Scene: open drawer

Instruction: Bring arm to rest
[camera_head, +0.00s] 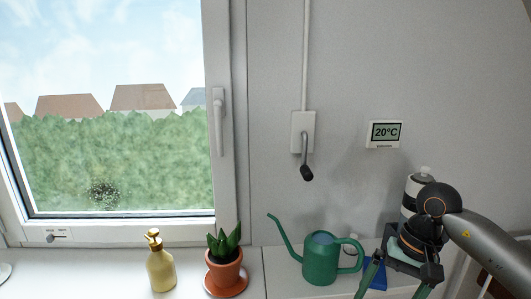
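My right arm comes in from the right edge, and its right gripper (396,284) points downward at the lower right. Its two green fingers are spread apart, and I see nothing held between them. The fingertips reach toward the bottom edge of the picture and may be partly cut off. The gripper is in front of the sill, to the right of the green watering can (320,262). My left gripper and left arm are not in view. No drawer shows in this picture.
A yellow soap bottle (161,268) and a potted plant (224,266) on an orange saucer stand on the white sill under the window. A blue object (375,274) lies partly behind the gripper. A wall crank (305,160) and a thermostat (385,133) are on the wall.

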